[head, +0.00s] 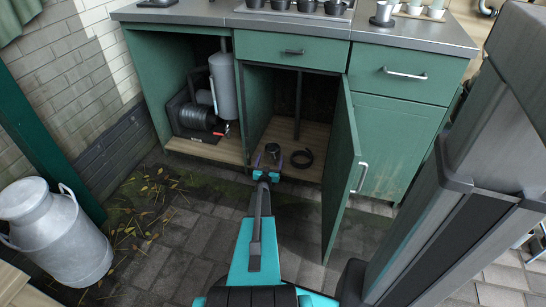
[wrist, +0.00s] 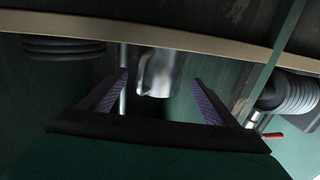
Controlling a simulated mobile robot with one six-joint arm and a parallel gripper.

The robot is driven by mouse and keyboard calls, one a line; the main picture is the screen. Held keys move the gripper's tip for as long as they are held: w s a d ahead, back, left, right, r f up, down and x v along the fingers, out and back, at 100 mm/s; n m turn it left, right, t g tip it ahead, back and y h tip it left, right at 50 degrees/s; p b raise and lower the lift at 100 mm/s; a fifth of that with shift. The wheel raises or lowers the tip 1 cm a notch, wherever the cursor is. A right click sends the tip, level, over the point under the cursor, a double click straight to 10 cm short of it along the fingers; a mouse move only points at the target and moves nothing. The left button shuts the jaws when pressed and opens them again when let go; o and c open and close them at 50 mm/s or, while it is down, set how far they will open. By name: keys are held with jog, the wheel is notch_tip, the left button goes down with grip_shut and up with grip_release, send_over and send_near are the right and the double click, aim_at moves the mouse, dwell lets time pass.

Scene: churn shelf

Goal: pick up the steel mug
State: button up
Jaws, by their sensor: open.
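The steel mug stands inside the open middle compartment of the green cabinet; its dark top (head: 272,147) shows just beyond my gripper (head: 268,162) in the head view. In the wrist view the mug (wrist: 161,72) is a shiny grey cylinder with its handle toward the left. My gripper (wrist: 159,84) is open. Its two fingers lie on either side of the mug in the picture, with gaps on both sides. I cannot tell how deep the mug sits between them.
The cabinet door (head: 342,170) hangs open to the right of my arm. A grey tank (head: 223,86) and a coiled unit (head: 196,118) fill the left compartment. A milk churn (head: 58,232) stands at left.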

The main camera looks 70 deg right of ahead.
aim_at(271, 155)
jog(key=shift+d, duration=0.1)
jog(key=shift+w+d+r+b, duration=0.15)
jog(key=shift+d+b, duration=0.2)
jog(key=shift+d, duration=0.5)
jog(key=shift+w+d+r+b, duration=0.1)
jog(key=shift+d+b, duration=0.3)
jog(key=shift+d, duration=0.4)
jog(key=shift+w+d+r+b, duration=0.15)
jog(key=shift+d+b, duration=0.2)
jog(key=shift+d, duration=0.5)
jog(key=c, duration=1.2)
